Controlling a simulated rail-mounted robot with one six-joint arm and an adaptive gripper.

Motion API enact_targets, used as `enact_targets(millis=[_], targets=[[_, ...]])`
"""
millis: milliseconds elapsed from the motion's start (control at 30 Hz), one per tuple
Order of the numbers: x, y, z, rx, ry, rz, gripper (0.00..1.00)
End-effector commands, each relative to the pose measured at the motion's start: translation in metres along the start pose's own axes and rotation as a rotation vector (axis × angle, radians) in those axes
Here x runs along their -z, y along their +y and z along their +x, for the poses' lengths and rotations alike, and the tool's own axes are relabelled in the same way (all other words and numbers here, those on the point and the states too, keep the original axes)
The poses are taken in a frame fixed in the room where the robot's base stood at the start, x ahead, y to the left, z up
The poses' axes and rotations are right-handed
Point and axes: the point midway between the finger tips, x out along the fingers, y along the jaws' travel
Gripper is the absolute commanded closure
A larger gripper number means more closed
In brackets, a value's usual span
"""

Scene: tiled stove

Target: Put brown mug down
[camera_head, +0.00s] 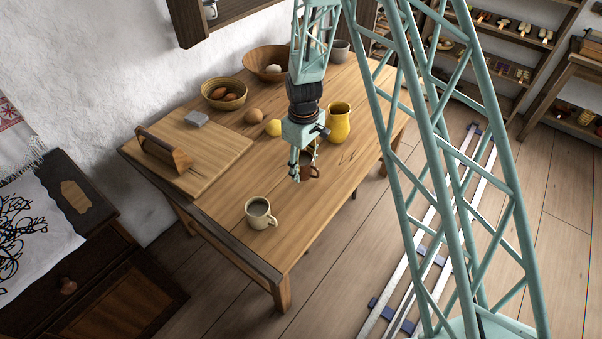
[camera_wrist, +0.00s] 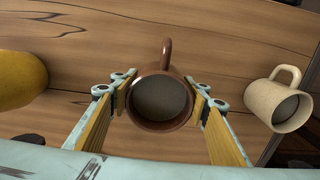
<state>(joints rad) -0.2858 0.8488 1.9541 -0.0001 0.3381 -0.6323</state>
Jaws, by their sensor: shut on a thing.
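The brown mug (camera_wrist: 161,98) is between the fingers of my gripper (camera_wrist: 160,108) in the wrist view, with its handle pointing to the top of the picture. It looks filled with something dark grey. In the head view the brown mug (camera_head: 310,171) is partly hidden by my gripper (camera_head: 304,172), which is shut on it over the front right part of the wooden table (camera_head: 295,215). I cannot tell for sure whether the mug touches the tabletop.
A cream mug (camera_head: 259,213) stands near the table's front end; it also shows in the wrist view (camera_wrist: 283,100). A yellow jug (camera_head: 338,123) stands behind my gripper. Bowls (camera_head: 224,94), a cutting board (camera_head: 205,160) and a lemon (camera_head: 273,128) lie further left. Bare tabletop lies between the cream mug and my gripper.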

Motion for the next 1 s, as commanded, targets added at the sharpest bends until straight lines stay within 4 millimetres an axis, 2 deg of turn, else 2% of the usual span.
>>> enact_targets(millis=[367, 567, 800, 1000], targets=[[0.001, 0.0, 0.0, 0.0, 0.0, 0.0, 0.72], [0.011, 0.0, 0.001, 0.0, 0.0, -0.001, 0.72], [0.009, 0.0, 0.022, 0.001, -0.002, 0.0, 0.72], [0.009, 0.0, 0.034, 0.0, 0.0, 0.0, 0.72]])
